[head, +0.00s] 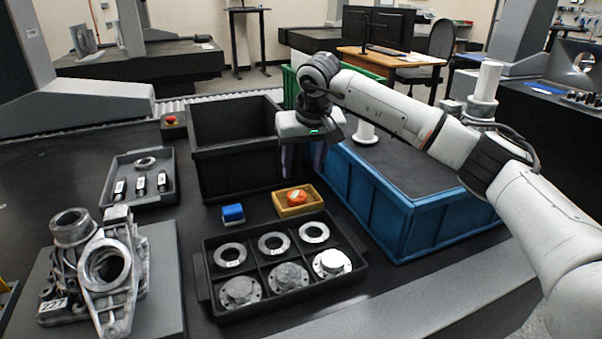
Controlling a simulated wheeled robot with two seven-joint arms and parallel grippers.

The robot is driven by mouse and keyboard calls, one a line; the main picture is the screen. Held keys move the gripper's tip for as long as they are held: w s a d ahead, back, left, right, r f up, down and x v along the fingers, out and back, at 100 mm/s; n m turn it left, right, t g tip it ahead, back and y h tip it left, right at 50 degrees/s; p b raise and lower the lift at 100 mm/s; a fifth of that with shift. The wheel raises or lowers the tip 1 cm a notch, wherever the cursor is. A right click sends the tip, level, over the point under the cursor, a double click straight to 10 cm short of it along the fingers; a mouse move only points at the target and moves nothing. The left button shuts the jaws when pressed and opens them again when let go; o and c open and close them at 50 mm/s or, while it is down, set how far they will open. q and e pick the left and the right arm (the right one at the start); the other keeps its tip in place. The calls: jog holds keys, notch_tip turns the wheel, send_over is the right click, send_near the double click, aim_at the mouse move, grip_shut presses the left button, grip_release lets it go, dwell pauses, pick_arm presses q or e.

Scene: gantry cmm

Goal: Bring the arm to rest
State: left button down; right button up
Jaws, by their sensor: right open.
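My right arm (410,112) comes in from the right and reaches across above the blue crate (399,226). My right gripper (304,158) points down in front of the black bin and the blue crate, above the small yellow tray. It is open, and I see nothing held in it. Its fingertips are dark and hard to make out. My left gripper is not in view.
A black bin (236,170) stands behind a yellow tray (297,209) with an orange item. A blue block (233,214), a compartment tray (284,315) of metal rings and flanges, a metal casting (99,268) and a grey tray (163,199) crowd the table.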

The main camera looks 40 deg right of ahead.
jog(key=shift+s+r, duration=0.15)
jog(key=shift+r, duration=0.1)
dwell(0.3)
